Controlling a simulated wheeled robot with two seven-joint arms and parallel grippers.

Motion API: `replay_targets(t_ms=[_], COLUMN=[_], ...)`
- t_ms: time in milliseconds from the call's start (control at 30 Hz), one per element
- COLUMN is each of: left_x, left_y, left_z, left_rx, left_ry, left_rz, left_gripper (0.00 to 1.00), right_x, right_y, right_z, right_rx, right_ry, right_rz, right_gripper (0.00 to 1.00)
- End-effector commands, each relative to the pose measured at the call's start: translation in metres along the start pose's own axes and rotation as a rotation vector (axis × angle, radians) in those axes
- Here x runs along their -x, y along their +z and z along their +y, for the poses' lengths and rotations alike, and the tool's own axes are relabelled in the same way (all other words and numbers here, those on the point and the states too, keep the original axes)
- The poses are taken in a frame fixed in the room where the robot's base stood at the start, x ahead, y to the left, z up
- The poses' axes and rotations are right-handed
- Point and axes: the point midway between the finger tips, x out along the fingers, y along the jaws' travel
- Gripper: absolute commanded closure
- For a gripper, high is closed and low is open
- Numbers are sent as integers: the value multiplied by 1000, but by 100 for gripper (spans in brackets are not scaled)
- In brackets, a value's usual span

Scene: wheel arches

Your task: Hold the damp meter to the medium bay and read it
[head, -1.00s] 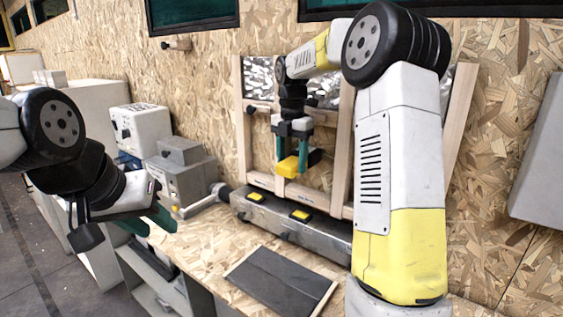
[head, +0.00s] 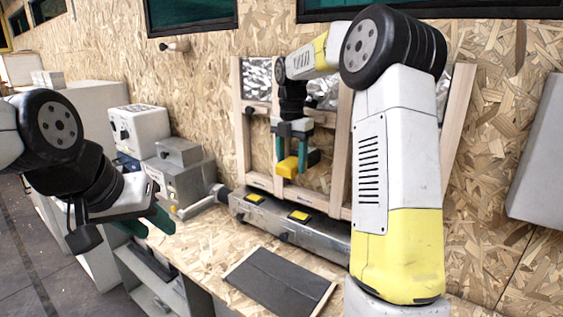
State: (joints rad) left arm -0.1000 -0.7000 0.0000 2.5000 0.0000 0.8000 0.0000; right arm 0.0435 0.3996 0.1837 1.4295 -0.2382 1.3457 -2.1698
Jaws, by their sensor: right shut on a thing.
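My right gripper (head: 297,160) is shut on a small yellow block-like thing, likely the damp meter (head: 287,167). It holds the meter up in front of the lower part of a wooden frame (head: 241,125) with several bays. The frame stands against the chipboard wall, and silvery foil shows in its upper openings. I cannot tell whether the meter touches the frame, and no reading on it is visible. My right arm hides part of the frame's right side. My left gripper (head: 150,222) is at the left, over the bench edge, with its green fingers partly seen; no held thing shows.
A long grey metal box (head: 270,222) with yellow-topped parts lies below the frame. A dark flat panel (head: 278,282) lies on the chipboard bench (head: 205,245). Grey machines (head: 186,180) stand at the left. The bench between machines and panel is clear.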

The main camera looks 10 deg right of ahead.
Motion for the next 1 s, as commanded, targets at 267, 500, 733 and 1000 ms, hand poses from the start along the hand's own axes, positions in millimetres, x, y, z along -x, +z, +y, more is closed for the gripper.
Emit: replay_targets(t_ms=[267,500,733,1000], left_x=[0,0,0,0], left_y=[0,0,0,0], left_z=[0,0,0,0], left_rx=[0,0,0,0], left_ry=[0,0,0,0], left_rz=[0,0,0,0], left_gripper=[64,64,64,64], right_x=[1,1,2,1], right_y=[4,3,-26,-65], right_z=[0,0,0,0], right_rx=[-1,-2,0,1], right_ry=[3,3,3,2], right_rz=[-6,-8,-7,-4], right_gripper=[78,78,78,78])
